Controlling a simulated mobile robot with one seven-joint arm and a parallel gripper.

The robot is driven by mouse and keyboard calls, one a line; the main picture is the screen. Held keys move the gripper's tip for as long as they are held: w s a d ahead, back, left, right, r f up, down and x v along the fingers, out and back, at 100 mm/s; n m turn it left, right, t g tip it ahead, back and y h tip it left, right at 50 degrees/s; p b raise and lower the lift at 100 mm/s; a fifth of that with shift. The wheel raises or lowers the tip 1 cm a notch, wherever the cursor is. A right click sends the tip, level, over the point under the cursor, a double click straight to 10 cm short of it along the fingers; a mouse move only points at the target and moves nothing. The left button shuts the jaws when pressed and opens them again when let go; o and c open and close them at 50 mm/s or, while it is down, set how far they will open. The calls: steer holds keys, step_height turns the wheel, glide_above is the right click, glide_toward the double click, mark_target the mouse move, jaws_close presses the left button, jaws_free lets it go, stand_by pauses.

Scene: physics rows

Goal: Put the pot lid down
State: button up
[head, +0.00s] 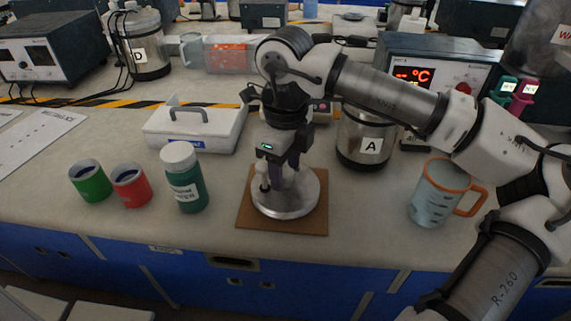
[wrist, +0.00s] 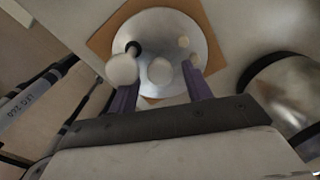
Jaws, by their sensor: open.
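The pot lid (head: 286,205) is a round, shiny metal disc lying flat on a square brown mat (head: 250,222) at the front middle of the bench. In the wrist view the lid (wrist: 172,24) lies beyond my fingers, over the mat (wrist: 104,42). My gripper (head: 284,181) points down just above the lid, its fingers apart. In the wrist view my gripper (wrist: 160,82) has a pale round knob between its two purple fingers. I cannot tell whether either finger touches it. A steel pot labelled A (head: 358,145) stands to the right, its top partly hidden by my arm.
A white tray with a handle (head: 196,128) is behind left. A green bottle (head: 185,180), a red cup (head: 132,186) and a green cup (head: 90,182) stand left of the mat. A jug with an orange rim (head: 433,200) stands right. Bench front is clear beside the mat.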

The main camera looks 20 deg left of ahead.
mark_target(285, 173)
step_height(285, 173, up, 12)
steer(key=shift+r+p, duration=0.15)
steer(key=shift+p, duration=0.2)
stand_by(0.6)
